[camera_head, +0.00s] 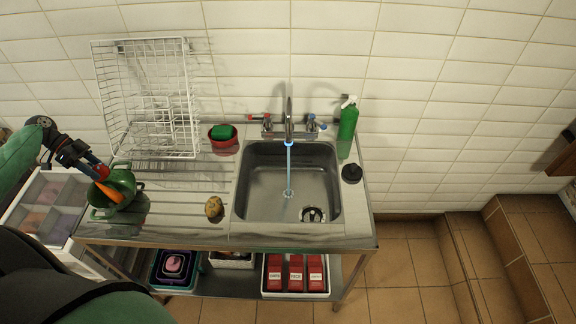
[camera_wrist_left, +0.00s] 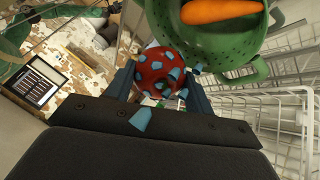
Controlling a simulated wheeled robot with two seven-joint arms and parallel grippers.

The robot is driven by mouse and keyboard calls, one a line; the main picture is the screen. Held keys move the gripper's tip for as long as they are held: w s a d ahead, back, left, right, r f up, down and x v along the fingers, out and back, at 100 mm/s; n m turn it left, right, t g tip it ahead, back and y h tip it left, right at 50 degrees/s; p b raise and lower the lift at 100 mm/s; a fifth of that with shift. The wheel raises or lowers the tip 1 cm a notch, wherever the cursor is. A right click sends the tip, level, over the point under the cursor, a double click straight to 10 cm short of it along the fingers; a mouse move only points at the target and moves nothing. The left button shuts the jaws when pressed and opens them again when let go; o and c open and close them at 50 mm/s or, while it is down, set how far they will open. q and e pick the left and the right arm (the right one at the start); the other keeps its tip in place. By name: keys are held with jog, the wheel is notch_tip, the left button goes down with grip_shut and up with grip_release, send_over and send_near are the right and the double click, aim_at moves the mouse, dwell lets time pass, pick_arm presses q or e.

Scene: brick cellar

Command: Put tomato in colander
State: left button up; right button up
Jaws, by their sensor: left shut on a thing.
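My left gripper (camera_head: 97,168) comes in from the left and is at the colander's upper left side. It is shut on a round red tomato (camera_wrist_left: 165,72), which shows between the fingers (camera_wrist_left: 160,85) in the wrist view with blue-grey patches on it. In the head view the tomato is mostly hidden by the fingers. The green colander (camera_head: 124,178) stands at the left end of the steel counter, with an orange carrot (camera_head: 109,192) in it. The colander (camera_wrist_left: 243,50) and carrot (camera_wrist_left: 220,11) also show at the wrist view's upper right, beside the tomato. My right gripper is not in view.
A wire dish rack (camera_head: 150,95) stands behind the colander. A red bowl with a green item (camera_head: 223,138), a potato (camera_head: 213,207), the sink (camera_head: 263,195) with running water and a green bottle (camera_head: 348,128) are to the right. Grey bins (camera_head: 50,205) are at left.

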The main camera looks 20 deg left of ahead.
aim_at(102, 178)
pick_arm(q)
jog(key=shift+f+b, duration=1)
jog(key=shift+f, duration=1.45)
jog(key=shift+f+b, duration=0.55)
jog(key=shift+f, duration=0.65)
jog(key=o, duration=1.1)
jog(key=shift+a+r+b, duration=0.25)
jog(key=shift+a+b, duration=0.15)
jog(key=b+v, duration=0.3)
jog(key=v, duration=0.3)
jog(key=shift+a+r, duration=0.25)
jog(key=shift+r, duration=0.2)
